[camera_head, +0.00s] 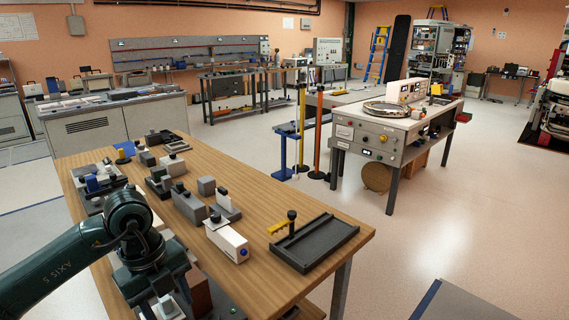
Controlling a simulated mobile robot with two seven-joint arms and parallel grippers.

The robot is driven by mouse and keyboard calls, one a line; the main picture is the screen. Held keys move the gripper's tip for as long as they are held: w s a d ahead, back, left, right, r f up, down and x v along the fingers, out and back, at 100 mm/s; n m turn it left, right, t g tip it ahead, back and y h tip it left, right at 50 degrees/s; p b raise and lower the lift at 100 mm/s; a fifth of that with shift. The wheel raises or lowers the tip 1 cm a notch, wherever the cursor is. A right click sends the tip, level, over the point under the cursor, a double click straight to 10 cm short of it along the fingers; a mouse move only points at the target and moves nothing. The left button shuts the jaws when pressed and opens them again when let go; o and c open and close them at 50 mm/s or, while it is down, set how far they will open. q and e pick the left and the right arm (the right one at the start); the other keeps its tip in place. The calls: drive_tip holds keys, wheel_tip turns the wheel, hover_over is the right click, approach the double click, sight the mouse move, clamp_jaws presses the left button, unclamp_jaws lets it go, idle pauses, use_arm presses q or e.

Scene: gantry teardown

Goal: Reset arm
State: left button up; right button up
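My dark green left arm, with "AXIS 5" lettered on it, comes in from the lower left. Its wrist bends down over the near left part of the wooden workbench (290,190). The end of the arm, my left gripper (167,305), is near the bottom edge, and its fingers cannot be made out clearly. I cannot tell whether it is open or shut or holds anything. My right arm and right gripper are not in view.
On the bench are a black tray with a yellow-handled clamp (313,243), a white block with a blue knob (227,240), and several grey blocks and fixtures.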

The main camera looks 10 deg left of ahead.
use_arm(q)
drive_tip(key=s+d+f+m+g+h, duration=0.1)
drive_tip(key=s+d+h, duration=0.15)
drive_tip(key=d, duration=0.25)
drive_tip(key=s+d+f+m+g+h, duration=0.1)
drive_tip(key=d+m+h, duration=0.15)
drive_tip(key=d, duration=0.25)
drive_tip(key=s+d+r+n+t+h+p, duration=0.25)
drive_tip(key=d+r+n+t+h, duration=0.4)
drive_tip(key=d+r+h, duration=0.6)
drive_tip(key=w+a+f+n+t+y+p, duration=0.1)
drive_tip(key=w+a+f+n+t+y, duration=0.1)
drive_tip(key=a+f+n+t+y, duration=0.5)
drive_tip(key=w+a+f+n+t+y+p, duration=0.1)
drive_tip(key=w+a+f+n+t+y, duration=0.1)
drive_tip(key=f+n+t+y, duration=0.5)
drive_tip(key=s+a+f+n+g+y, duration=0.1)
drive_tip(key=s+a+f+n+g, duration=0.2)
drive_tip(key=s+f+n+g, duration=0.2)
drive_tip(key=s+f+g, duration=0.3)
drive_tip(key=s+f, duration=0.2)
drive_tip(key=f, duration=0.2)
drive_tip(key=shift+a+f, duration=0.2)
drive_tip(key=shift+f, duration=0.2)
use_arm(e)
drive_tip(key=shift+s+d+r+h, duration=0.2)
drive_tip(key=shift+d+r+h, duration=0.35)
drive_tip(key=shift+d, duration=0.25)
